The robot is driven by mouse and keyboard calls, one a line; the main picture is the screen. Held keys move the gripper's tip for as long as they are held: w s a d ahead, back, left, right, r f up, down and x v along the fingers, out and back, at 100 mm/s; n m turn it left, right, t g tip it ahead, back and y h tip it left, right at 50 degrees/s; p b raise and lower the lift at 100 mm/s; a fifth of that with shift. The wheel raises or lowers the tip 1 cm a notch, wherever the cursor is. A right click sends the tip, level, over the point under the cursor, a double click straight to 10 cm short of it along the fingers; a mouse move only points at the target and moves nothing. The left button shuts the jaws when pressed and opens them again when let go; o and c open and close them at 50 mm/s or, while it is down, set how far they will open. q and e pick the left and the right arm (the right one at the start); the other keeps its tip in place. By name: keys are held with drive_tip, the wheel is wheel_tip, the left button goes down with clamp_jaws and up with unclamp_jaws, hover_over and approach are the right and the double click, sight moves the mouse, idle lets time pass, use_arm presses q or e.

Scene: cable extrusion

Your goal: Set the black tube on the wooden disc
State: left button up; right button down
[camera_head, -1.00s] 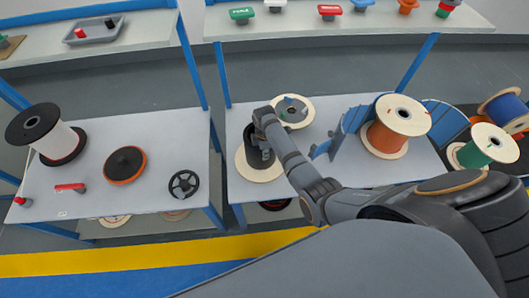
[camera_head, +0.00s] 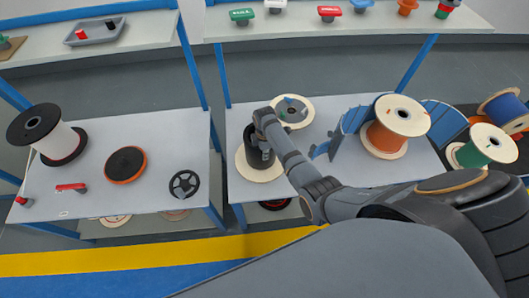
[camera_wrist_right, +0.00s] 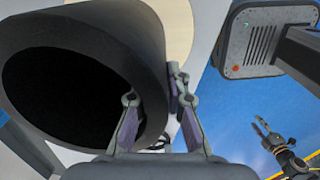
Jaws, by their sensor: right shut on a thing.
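The black tube (camera_head: 257,161) stands over the pale wooden disc (camera_head: 262,176) on the middle table. My right gripper (camera_head: 267,148) is at the tube's upper rim. In the right wrist view, my right gripper (camera_wrist_right: 158,92) is shut on the wall of the tube (camera_wrist_right: 135,35), one finger inside the dark opening and one outside. The wooden disc (camera_wrist_right: 175,22) shows beyond the tube. I cannot tell whether the tube's lower end touches the disc. My left gripper (camera_wrist_right: 262,125) shows small at the right of the wrist view, its fingertips apart and empty; it is out of the head view.
A second wooden disc (camera_head: 293,111) with small parts lies just behind. An orange spool (camera_head: 387,140) between blue supports stands to the right. The left table holds a black-and-white spool (camera_head: 50,140), an orange-rimmed black disc (camera_head: 125,165) and a handwheel (camera_head: 184,184).

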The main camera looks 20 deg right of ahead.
drive_tip(key=shift+r+p, duration=0.1)
drive_tip(key=shift+p, duration=0.2)
drive_tip(key=shift+f+b, duration=0.45)
drive_tip(key=shift+f, duration=0.15)
drive_tip(key=c, duration=1.6)
unclamp_jaws()
wheel_tip(320, 180, up, 11)
drive_tip(key=p, duration=1.2)
drive_tip(key=shift+s+r, duration=0.1)
